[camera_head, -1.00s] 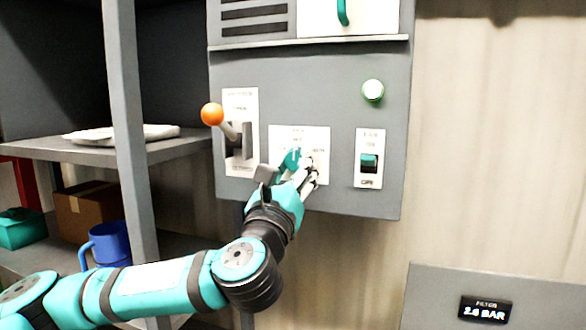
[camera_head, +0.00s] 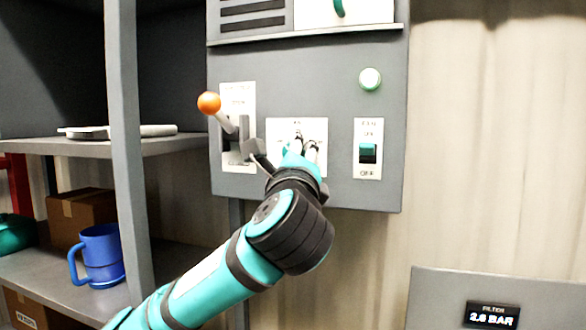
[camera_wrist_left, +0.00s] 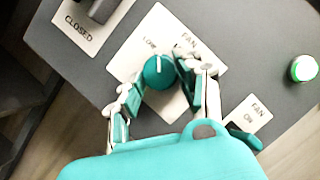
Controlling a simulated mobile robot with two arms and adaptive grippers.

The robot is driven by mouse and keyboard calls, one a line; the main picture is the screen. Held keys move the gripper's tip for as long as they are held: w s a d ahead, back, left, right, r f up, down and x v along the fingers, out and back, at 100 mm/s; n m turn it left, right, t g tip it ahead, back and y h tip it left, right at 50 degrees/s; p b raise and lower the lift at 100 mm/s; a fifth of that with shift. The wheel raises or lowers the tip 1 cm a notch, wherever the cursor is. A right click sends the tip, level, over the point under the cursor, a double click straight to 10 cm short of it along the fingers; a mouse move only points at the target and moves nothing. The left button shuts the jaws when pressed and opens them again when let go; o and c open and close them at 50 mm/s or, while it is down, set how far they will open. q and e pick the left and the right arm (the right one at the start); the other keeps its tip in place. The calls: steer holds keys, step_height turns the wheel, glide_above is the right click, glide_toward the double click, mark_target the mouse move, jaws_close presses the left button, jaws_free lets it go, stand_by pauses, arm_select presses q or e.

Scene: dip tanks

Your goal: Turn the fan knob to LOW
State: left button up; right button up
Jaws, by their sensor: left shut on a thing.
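The fan knob (camera_wrist_left: 158,74) is a round teal knob with a white pointer line, on a white plate (camera_wrist_left: 140,60) with FAN and LOW labels. In the left wrist view its pointer points up the picture, between the LOW and FAN labels and close to LOW. My left gripper (camera_wrist_left: 160,76) has a finger on each side of the knob and is shut on it. In the head view my left gripper (camera_head: 303,150) is in front of the plate (camera_head: 318,128) and hides the knob. My right gripper is not in view.
On the grey panel (camera_head: 300,75), an orange-tipped lever (camera_head: 209,103) is left of the plate. A FAN switch (camera_head: 368,152) and a round green-white button (camera_head: 370,79) are to the right. A shelf with a blue mug (camera_head: 100,255) stands left.

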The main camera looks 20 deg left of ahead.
arm_select(q)
steer(key=shift+r+n+g+y+b, duration=0.1)
steer(key=shift+n+g+y+b, duration=0.5)
steer(key=shift+n, duration=1.3)
steer(key=o, duration=1.1)
steer(key=shift+o, duration=0.2)
steer(key=v, duration=1.2)
steer(key=shift+r, duration=0.25)
